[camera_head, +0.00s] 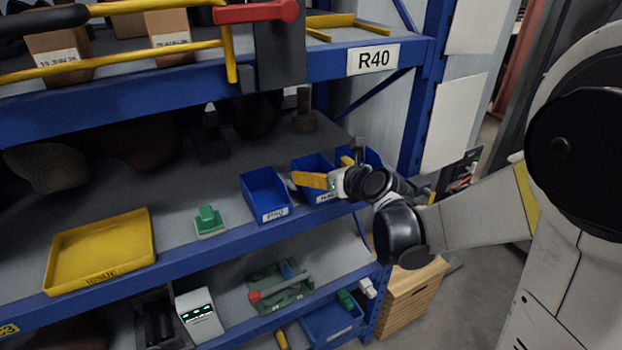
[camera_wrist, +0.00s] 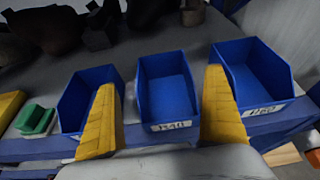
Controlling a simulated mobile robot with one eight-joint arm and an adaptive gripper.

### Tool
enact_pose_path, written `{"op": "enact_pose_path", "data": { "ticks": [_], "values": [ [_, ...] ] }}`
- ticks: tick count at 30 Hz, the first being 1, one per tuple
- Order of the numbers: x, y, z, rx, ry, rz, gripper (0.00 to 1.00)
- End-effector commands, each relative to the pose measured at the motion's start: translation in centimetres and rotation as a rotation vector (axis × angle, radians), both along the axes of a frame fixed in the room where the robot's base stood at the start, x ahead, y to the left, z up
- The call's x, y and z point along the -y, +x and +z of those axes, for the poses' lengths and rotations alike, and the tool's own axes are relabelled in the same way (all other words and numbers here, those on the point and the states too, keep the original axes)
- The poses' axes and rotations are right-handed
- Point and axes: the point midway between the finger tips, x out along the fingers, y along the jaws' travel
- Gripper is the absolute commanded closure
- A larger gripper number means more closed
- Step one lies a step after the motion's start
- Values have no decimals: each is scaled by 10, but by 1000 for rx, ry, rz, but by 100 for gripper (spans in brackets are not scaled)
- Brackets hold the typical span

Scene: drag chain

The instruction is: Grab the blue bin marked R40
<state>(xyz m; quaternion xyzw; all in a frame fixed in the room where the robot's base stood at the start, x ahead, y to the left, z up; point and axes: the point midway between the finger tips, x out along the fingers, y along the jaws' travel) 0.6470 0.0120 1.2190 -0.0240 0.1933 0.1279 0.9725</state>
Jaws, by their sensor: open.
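Three blue bins stand in a row on the middle shelf: a left bin (camera_head: 262,184), a middle bin (camera_head: 309,162) and a right bin (camera_head: 372,158) partly hidden by my arm. The wrist view shows the left bin (camera_wrist: 78,92), the middle bin (camera_wrist: 165,85) and the right bin (camera_wrist: 250,72). Their white labels are too small to read surely. Contact cannot be told.
A green block (camera_head: 209,219) and a yellow tray (camera_head: 100,250) lie left of the bins. Dark round items stand behind. The upper shelf (camera_head: 190,92) overhangs, and a blue upright (camera_head: 420,110) stands at the right. The shelf below holds tools and another blue bin (camera_head: 332,321).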

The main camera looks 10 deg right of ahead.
Motion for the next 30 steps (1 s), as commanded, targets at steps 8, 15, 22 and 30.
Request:
{"op": "enact_pose_path", "data": {
  "ticks": [8, 15, 22, 30],
  "values": [
    [-5, 37, -19, 0, -2, 1, 0],
    [-8, 45, -21, 0, -3, 1, 0],
    [-7, 45, -21, 0, -3, 1, 40],
    [-7, 45, -21, 0, -3, 1, 53]
  ]
}}
